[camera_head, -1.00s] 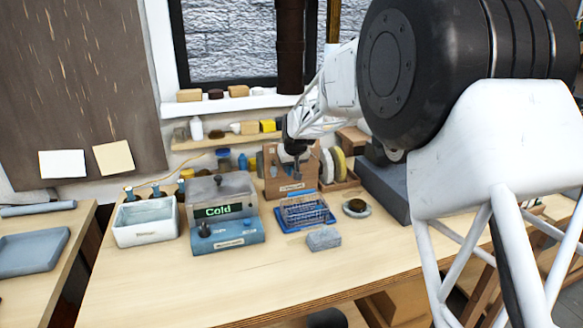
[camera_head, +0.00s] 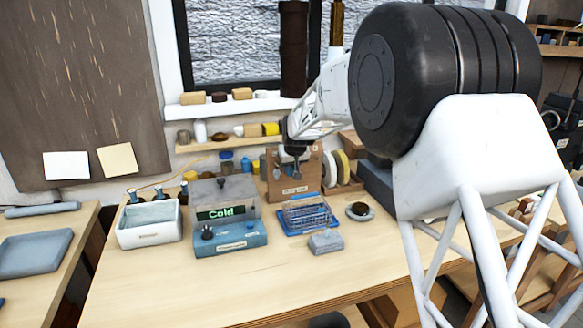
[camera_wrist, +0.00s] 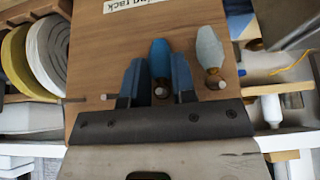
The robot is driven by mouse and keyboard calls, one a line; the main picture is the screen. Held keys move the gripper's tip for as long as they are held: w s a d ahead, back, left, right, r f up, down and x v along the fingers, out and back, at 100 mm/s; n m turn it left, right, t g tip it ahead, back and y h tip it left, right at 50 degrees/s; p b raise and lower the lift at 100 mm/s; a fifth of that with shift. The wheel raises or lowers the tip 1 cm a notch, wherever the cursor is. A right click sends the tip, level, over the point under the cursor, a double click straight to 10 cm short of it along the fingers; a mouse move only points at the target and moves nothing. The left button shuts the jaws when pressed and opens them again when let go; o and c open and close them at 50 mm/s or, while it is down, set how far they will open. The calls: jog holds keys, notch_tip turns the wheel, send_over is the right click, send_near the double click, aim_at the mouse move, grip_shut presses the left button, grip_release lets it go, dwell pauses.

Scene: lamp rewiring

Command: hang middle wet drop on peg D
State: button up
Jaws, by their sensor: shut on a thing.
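My gripper (camera_wrist: 155,84) is shut on a blue drop (camera_wrist: 160,56) with a brass cap. They are in front of the wooden rack (camera_wrist: 110,45), whose label is partly cut off. A peg tip shows at the blue drop's cap; I cannot tell whether the cap is on that peg. A pale drop (camera_wrist: 209,46) is at a peg beside it, apart from my gripper. A bare peg (camera_wrist: 88,98) sticks out on the other side. In the head view my gripper (camera_head: 297,160) is at the rack (camera_head: 313,178); peg letters are unreadable.
Spools (camera_head: 337,168) stand right of the rack. A blue tray with a wire basket (camera_head: 306,213), a grey block (camera_head: 325,241) and a "Cold" box (camera_head: 228,227) stand in front. A white basin (camera_head: 149,224) is at left. The front tabletop is clear.

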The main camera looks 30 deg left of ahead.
jog(key=shift+w+a, duration=0.2)
jog(key=shift+a, duration=0.05)
dwell(0.4)
jog(key=o, duration=0.5)
jog(key=shift+f, duration=0.1)
jog(key=shift+o, duration=0.2)
jog(key=shift+o, duration=1)
jog(key=shift+v, duration=0.75)
jog(key=s+d+r, duration=0.3)
jog(key=r, duration=0.2)
jog(key=shift+d, duration=0.15)
jog(key=shift+s, duration=0.1)
jog(key=shift+d, duration=0.1)
